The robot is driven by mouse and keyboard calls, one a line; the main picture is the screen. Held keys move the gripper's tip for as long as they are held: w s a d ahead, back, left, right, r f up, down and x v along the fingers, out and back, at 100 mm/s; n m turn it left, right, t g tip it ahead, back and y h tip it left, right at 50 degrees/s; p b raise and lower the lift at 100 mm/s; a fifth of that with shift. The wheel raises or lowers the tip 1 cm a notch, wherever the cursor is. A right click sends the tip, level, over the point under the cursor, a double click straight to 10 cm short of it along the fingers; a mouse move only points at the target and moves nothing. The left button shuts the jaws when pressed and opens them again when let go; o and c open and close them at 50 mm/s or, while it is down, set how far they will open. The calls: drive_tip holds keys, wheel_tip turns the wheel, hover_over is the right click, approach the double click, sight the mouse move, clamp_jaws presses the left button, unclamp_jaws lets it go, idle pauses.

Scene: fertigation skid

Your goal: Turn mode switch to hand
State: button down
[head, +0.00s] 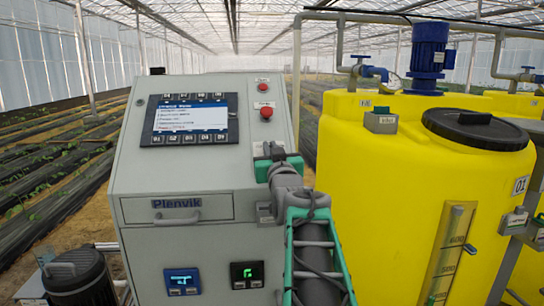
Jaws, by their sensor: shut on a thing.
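The grey control cabinet (165,178) stands in the middle of the head view. My gripper (268,155) reaches up from below to the right side of its sloped face, under the red push button (266,113). It is shut on a small part there, which I take to be the mode switch. My gripper and wrist cover the switch, so its knob, its pointer and its setting are hidden. My arm also hides part of the cabinet's right front.
A screen panel (190,118) with keys sits left of my gripper. A smaller red button (263,86) is higher up. A drawer labelled Plenvik (177,208) and two small displays are below. A yellow tank (380,200) stands close on the right, a black canister (77,280) lower left.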

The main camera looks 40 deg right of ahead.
drive_tip(key=shift+r+m+h, duration=0.1)
drive_tip(key=shift+m+h, duration=0.4)
drive_tip(key=shift+m, duration=0.1)
drive_tip(key=c, duration=1.5)
unclamp_jaws()
drive_tip(key=shift+c, duration=0.2)
drive_tip(key=b+v, duration=0.2)
drive_tip(key=v, duration=0.5)
drive_tip(key=shift+s+a, duration=0.2)
drive_tip(key=shift+s, duration=0.15)
